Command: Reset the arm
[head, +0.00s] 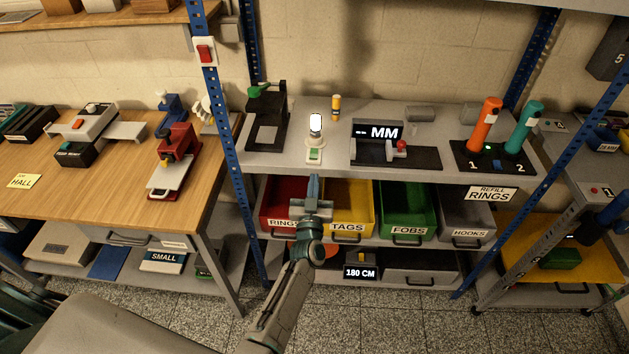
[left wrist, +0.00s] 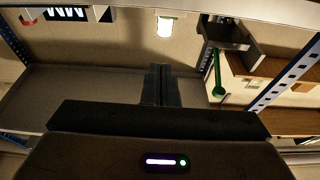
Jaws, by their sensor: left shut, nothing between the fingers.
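My left gripper (head: 312,187) is shut and empty. In the head view it points up in front of the shelf edge, between the red RINGS bin (head: 283,205) and the yellow TAGS bin (head: 350,208), and overlaps them in the picture. In the left wrist view the closed fingers (left wrist: 160,85) stand together at the middle. The small lit lamp (head: 316,125) on the shelf is above the gripper in the head view, and it also shows at the top of the left wrist view (left wrist: 165,27). My right gripper is not in view.
The grey shelf top (head: 330,158) holds a black stand (head: 267,120), an MM display (head: 378,130) and orange (head: 485,125) and teal (head: 522,128) tubes. The green FOBS bin (head: 408,205) and HOOKS bin (head: 462,212) sit below. A wooden table (head: 110,185) is at the left. A blue post (head: 222,120) stands between.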

